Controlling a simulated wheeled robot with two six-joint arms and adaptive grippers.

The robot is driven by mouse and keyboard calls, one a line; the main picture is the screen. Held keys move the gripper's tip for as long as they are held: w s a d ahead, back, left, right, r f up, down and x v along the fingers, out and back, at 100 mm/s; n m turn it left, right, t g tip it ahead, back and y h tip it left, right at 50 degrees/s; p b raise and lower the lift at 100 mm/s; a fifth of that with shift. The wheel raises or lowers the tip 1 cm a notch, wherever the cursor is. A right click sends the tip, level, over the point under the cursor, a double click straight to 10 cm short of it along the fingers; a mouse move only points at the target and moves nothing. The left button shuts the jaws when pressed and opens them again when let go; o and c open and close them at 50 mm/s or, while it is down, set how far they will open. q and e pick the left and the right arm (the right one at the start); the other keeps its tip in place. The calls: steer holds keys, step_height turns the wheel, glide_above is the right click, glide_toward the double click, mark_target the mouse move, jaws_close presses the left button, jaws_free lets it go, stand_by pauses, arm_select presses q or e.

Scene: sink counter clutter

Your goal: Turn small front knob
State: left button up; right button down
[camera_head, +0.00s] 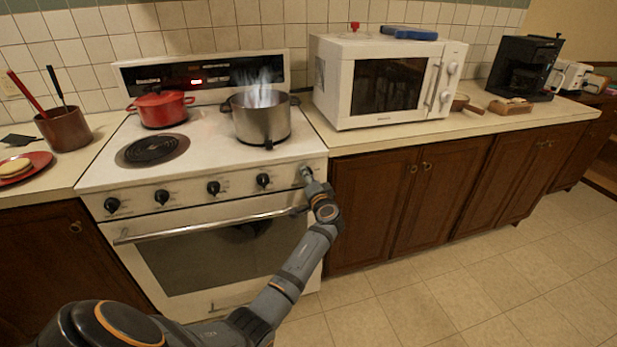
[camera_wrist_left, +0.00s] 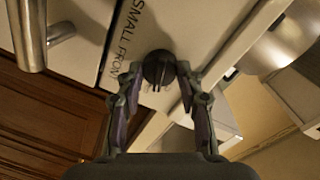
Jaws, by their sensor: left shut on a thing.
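The stove (camera_head: 240,210) is white, with a row of black knobs along its front panel. My left gripper (camera_head: 307,176) is at the right end of this row and hides the knob there. In the left wrist view, a round dark knob (camera_wrist_left: 157,68) sits between the two fingers of my left gripper (camera_wrist_left: 159,74), which is shut on it. My right gripper is not in view.
A steaming steel pot (camera_head: 262,122) stands on the stove above my gripper, and a red pot (camera_head: 161,108) is at the back left. The oven door handle (camera_head: 200,228) runs just below the knobs. A white microwave (camera_head: 385,80) is on the right counter. The floor at right is clear.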

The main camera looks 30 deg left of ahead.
arm_select(q)
steer(key=m+p, duration=0.1)
steer(key=m, duration=0.4)
steer(key=m+g+y+p, duration=0.1)
steer(key=m+p, duration=0.1)
steer(key=m, duration=0.4)
steer(key=shift+w+d+m, duration=0.1)
steer(key=shift+m, duration=0.2)
stand_by(0.3)
steer(key=o, duration=1.2)
steer(key=v, duration=0.7)
steer(key=shift+d, duration=0.25)
